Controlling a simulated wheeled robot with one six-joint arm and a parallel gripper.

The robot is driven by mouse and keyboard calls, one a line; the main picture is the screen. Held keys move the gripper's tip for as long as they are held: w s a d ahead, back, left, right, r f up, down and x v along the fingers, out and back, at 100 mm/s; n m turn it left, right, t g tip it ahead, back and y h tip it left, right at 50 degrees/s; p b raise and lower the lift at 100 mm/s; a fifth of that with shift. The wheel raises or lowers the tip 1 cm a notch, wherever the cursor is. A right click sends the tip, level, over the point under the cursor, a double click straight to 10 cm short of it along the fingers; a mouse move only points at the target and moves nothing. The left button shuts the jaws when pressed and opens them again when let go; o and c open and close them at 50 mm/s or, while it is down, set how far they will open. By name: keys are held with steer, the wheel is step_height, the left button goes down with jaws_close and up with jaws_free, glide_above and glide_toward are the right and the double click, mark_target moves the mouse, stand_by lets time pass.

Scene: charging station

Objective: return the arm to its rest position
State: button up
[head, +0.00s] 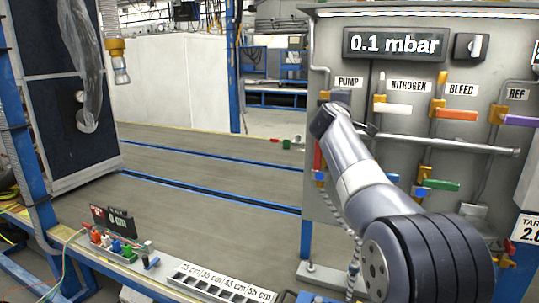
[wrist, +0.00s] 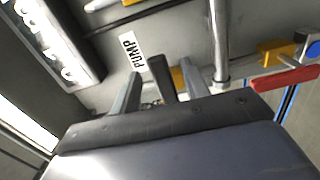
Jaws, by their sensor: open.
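My gripper (wrist: 158,82) is open in the wrist view, with one grey finger on each side of a dark lever (wrist: 160,72) beside the PUMP label (wrist: 131,50). I cannot tell whether the fingers touch the lever. In the head view my arm (head: 365,170) reaches up and left from the lower right to the PUMP valve on the grey panel. There my gripper is mostly hidden by my own wrist, just below the PUMP label (head: 348,82).
The panel (head: 430,200) carries a display (head: 394,44) reading 0.1 mbar, a white lever (head: 393,109), an orange lever (head: 456,114), a purple lever (head: 520,120) and a horizontal pipe (head: 460,144). A red lever (wrist: 285,80) is right of my gripper.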

steer(key=b+v, duration=0.2)
steer(key=v, duration=0.5)
steer(key=p+x, duration=0.2)
steer(key=x, duration=0.3)
steer(key=p+x, duration=0.2)
steer(key=x, duration=0.4)
steer(key=shift+r+p, duration=0.25)
steer(key=shift+p, duration=0.05)
steer(key=shift+s+a+r+n+p, duration=0.1)
steer(key=shift+s+r+n+p, duration=0.2)
steer(key=shift+n+p, duration=0.4)
steer(key=shift+w, duration=0.15)
